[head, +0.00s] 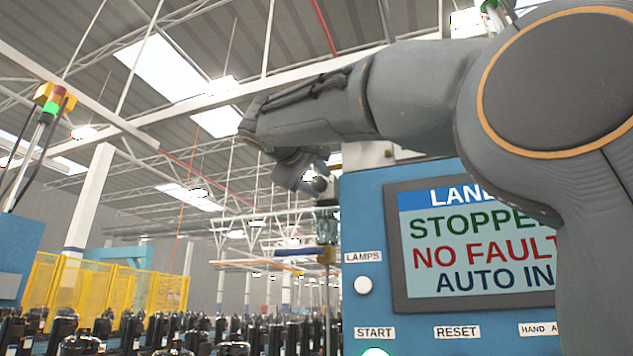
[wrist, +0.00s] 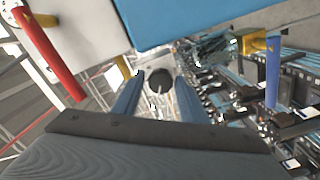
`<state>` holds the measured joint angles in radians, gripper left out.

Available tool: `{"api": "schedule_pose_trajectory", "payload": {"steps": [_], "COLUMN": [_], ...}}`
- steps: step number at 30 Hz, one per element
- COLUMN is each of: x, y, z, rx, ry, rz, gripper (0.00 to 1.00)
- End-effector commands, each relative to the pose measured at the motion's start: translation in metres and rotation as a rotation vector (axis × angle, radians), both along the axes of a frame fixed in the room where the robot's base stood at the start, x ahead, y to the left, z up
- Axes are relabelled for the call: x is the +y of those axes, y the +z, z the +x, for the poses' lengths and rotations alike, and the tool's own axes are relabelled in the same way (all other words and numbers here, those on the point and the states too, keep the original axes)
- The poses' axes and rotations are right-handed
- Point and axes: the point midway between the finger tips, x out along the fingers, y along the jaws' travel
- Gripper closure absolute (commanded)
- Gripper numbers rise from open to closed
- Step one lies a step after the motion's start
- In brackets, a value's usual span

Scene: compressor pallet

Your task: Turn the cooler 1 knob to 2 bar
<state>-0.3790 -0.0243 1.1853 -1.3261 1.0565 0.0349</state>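In the wrist view, a dark round knob (wrist: 160,79) with a pale pointer line sits on a grey face between and beyond my fingertips. No label or scale is readable, so I cannot tell whether it is the cooler 1 knob or what it reads. My gripper (wrist: 160,88) has its two blue fingers apart, one on each side of the knob in the picture; I cannot tell whether they touch it. In the head view my gripper (head: 316,184) is small, beside the upper left corner of the blue panel cabinet, and the knob cannot be made out.
A red handle (wrist: 52,52) is left and a blue handle (wrist: 272,72) right in the wrist view. The blue panel cabinet (head: 362,225) has a screen (head: 478,240) reading STOPPED, NO FAULT, AUTO. Yellow fencing (head: 105,285) and rows of dark compressors (head: 130,330) lie beyond.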

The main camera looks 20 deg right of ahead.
Motion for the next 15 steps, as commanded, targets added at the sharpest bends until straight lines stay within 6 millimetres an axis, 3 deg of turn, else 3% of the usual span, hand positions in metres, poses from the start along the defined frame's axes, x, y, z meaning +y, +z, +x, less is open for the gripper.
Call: {"api": "schedule_pose_trajectory", "payload": {"steps": [10, 15], "x": [0.000, 0.010], "y": [-0.001, -0.002], "z": [0.000, -0.012], "rx": [0.001, 0.000], "ry": [-0.001, 0.002], "rz": [0.001, 0.002], "gripper": [0.52, 0.52]}}
